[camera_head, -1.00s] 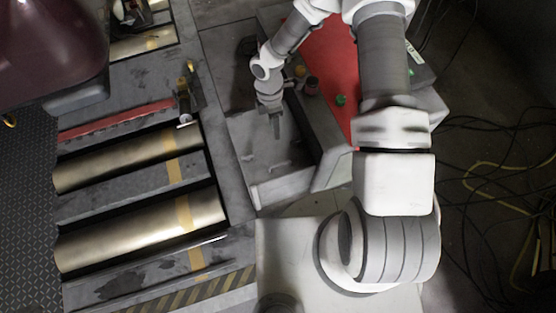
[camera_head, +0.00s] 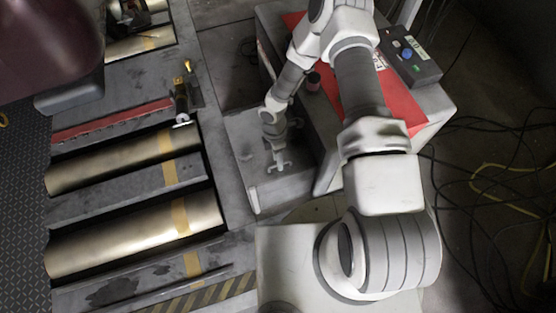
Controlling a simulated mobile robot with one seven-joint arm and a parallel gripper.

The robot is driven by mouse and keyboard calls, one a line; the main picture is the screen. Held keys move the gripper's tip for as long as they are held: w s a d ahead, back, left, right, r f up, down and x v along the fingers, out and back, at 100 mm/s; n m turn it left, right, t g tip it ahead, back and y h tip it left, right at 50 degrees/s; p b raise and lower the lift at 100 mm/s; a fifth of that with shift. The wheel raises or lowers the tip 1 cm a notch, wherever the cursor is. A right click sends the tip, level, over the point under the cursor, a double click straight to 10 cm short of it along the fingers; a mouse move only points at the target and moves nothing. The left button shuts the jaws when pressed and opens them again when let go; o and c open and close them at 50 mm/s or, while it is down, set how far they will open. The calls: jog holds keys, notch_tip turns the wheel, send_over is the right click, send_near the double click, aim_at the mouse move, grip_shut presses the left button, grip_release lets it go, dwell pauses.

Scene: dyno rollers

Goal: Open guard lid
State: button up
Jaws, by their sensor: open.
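A grey boxy cover (camera_head: 243,158), which looks like the guard lid, lies between the rollers and the red-topped cabinet. Its top looks flat, and I cannot tell whether it is shut. My gripper (camera_head: 281,169) points down over its right part, near the front edge. The jaws are open, with nothing seen between them. Whether the fingertips touch the cover cannot be told. My wrist and forearm hide part of the cover's far right side.
Brass-coloured rollers (camera_head: 124,235) lie at left. A cabinet with a red top (camera_head: 404,108) stands right of the cover, partly behind my arm. A control box (camera_head: 411,60) with a blue button sits at its back. Cables (camera_head: 488,185) lie on the right floor.

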jog(key=shift+f, duration=0.15)
jog(key=shift+c, duration=0.3)
grip_shut()
dwell(1.1)
